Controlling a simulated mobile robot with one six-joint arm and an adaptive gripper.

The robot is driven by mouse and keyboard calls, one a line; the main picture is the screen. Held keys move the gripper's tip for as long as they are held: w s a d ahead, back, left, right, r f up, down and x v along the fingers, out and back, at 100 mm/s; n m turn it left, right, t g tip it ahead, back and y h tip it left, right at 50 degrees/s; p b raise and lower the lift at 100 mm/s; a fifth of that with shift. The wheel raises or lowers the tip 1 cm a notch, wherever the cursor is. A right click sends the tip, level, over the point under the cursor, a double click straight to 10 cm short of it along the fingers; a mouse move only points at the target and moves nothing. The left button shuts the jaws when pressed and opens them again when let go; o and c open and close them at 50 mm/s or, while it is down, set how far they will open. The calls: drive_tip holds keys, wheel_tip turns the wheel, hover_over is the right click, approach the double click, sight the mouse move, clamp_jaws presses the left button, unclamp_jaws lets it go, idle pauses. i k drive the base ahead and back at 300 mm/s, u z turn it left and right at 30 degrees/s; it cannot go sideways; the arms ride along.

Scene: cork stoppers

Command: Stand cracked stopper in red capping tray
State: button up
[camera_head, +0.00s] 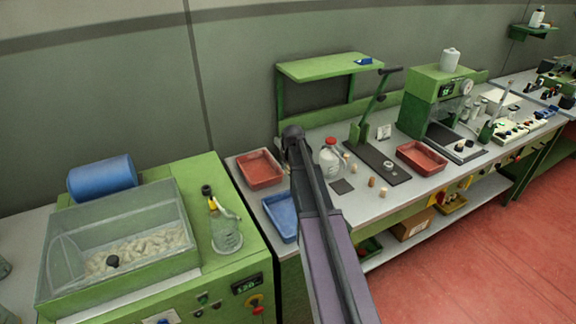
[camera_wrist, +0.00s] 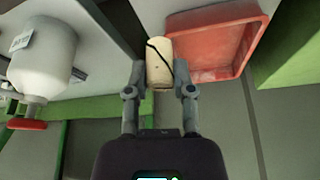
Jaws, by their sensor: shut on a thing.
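My gripper (camera_wrist: 160,88) is shut on a pale cork stopper (camera_wrist: 157,52) with a dark crack line across its side, in the wrist view. Beside it, at the upper right of that view, is an empty-looking red tray (camera_wrist: 258,58); the stopper's upper end shows next to the tray's edge, and I cannot tell its height. In the head view one red tray (camera_head: 261,167) lies left of my arm and another red tray (camera_head: 421,157) lies farther right on the bench. My gripper and the held stopper are hidden behind my arm in the head view.
A white bottle with a red cap (camera_head: 330,157) stands right of my arm; it shows in the wrist view (camera_wrist: 42,58). A blue tray (camera_head: 281,216) lies in front of the left red tray. Several loose stoppers (camera_head: 371,181) stand near a lever press (camera_head: 365,128).

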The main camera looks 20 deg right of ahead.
sight(426, 167)
drive_tip(key=k, duration=1.3)
drive_tip(key=z, duration=0.25)
drive_tip(key=i, duration=0.45)
drive_tip(key=z, duration=0.65)
drive_tip(key=i, duration=1.55)
drive_tip(key=u, duration=0.2)
